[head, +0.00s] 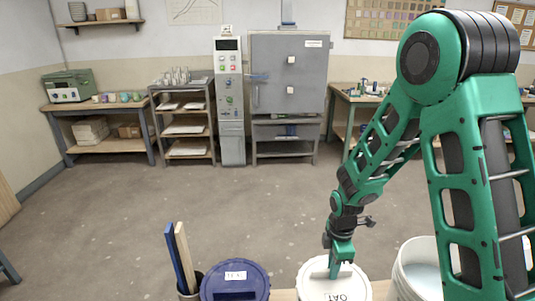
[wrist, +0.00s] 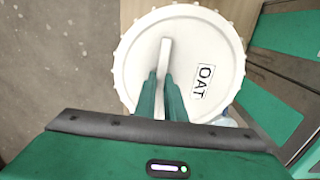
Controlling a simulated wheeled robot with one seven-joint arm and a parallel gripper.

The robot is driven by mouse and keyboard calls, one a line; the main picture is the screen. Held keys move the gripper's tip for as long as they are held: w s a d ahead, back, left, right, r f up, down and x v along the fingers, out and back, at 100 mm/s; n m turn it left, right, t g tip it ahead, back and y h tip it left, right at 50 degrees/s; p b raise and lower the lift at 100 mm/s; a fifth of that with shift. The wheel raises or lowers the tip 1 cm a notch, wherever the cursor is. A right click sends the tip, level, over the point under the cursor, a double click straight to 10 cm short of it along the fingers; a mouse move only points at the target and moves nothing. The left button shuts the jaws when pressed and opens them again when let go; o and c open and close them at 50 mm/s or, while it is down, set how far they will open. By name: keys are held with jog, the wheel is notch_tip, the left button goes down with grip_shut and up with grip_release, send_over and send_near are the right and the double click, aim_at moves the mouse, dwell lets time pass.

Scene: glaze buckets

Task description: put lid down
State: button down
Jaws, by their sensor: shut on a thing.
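The lid (head: 322,291) is a white disc with a ridged rim and a label reading OAT. My gripper (head: 340,268) is above it and shut on its raised bar handle. In the wrist view the lid (wrist: 150,45) fills the upper middle, and my gripper (wrist: 162,85) pinches the near end of the handle. The lid looks about level. I cannot tell whether it touches anything beneath. A white bucket (head: 403,281) stands open just right of the lid, with pale glaze inside, partly hidden by my arm.
A blue lid (head: 235,270) marked TEAL is left of the white lid. Beside it, a dark container (head: 187,291) holds a blue stick and a wooden stick. A strip of wooden surface (head: 284,295) shows between the lids. A kiln, shelves and benches stand far back beyond open floor.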

jog(key=m, duration=0.1)
jog(key=w+d+m, duration=0.1)
jog(key=m, duration=0.1)
jog(key=w+m, duration=0.1)
jog(key=shift+w+d+f+m, duration=0.15)
jog(key=shift+w+d+m, duration=0.1)
jog(key=shift+m, duration=0.15)
jog(key=w+m, duration=0.1)
jog(key=m, duration=0.1)
jog(key=d+m, duration=0.1)
jog(key=shift+w+d+f+m, duration=0.1)
jog(key=shift+w+d+m, duration=0.1)
jog(key=shift+w+m, duration=0.2)
jog(key=w+m, duration=0.1)
jog(key=m, duration=0.1)
jog(key=d+m, duration=0.1)
jog(key=shift+w+d+f+m, duration=0.1)
jog(key=shift+w+d+m, duration=0.1)
jog(key=shift+w+m, duration=0.2)
jog(key=m, duration=0.1)
jog(key=w+d+m, duration=0.1)
jog(key=m, duration=0.1)
jog(key=w+d+m, duration=0.1)
jog(key=m, duration=0.1)
jog(key=shift+f, duration=0.15)
